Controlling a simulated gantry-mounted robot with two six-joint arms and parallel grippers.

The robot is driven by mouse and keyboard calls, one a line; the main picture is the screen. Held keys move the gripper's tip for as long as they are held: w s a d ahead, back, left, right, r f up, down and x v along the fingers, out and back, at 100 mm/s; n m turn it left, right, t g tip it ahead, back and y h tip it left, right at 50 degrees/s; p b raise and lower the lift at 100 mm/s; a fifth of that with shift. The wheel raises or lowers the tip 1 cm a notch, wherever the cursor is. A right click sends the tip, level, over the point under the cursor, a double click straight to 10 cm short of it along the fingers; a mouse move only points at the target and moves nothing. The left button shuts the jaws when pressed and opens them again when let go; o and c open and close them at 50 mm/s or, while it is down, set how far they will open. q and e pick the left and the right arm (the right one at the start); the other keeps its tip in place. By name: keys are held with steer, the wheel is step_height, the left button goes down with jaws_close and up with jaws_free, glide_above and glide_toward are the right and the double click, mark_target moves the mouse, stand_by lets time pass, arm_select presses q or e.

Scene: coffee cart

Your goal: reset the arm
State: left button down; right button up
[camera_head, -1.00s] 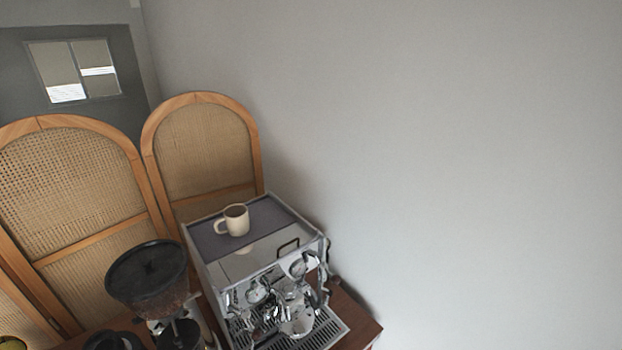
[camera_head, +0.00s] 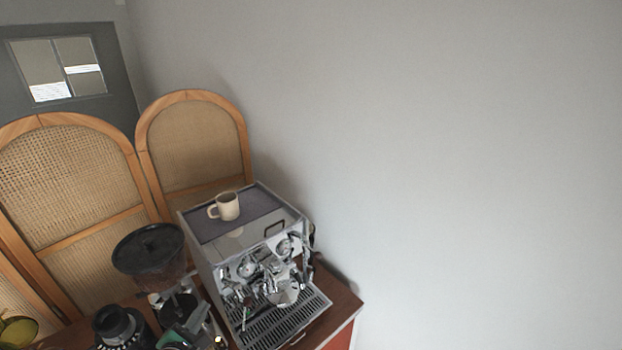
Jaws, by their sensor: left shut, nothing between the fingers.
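My right gripper is not in view. A cream mug (camera_head: 228,206) stands upright on top of the espresso machine.
The machine and grinder stand on a wooden cart top (camera_head: 340,300). A black round item (camera_head: 116,326) stands at the lower left, with a yellow-green object (camera_head: 18,332) at the corner. Cane screens (camera_head: 195,145) stand behind. A bare wall (camera_head: 430,150) fills the right.

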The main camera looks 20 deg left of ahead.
arm_select(q)
steer(key=d+r+m+t+h+p, duration=0.1)
steer(key=d+r+m+t, duration=0.3)
steer(key=r, duration=0.8)
steer(key=w+d+r+m+t+h, duration=0.1)
steer(key=d+r+m, duration=0.3)
steer(key=r, duration=0.8)
steer(key=d+r+m+t+h+p, duration=0.1)
steer(key=d+r+m+t, duration=0.15)
steer(key=d+r, duration=0.65)
steer(key=s+r+m+t+h, duration=0.1)
steer(key=s+r+m+t, duration=0.2)
steer(key=s+r+m, duration=0.4)
steer(key=s+d+r+m+t+h, duration=0.1)
steer(key=s+r+m+t+h, duration=0.1)
steer(key=s+r+m, duration=0.5)
step_height(320, 180, up, 7)
steer(key=m+t, duration=0.1)
steer(key=m, duration=0.5)
steer(key=shift+s, duration=0.35)
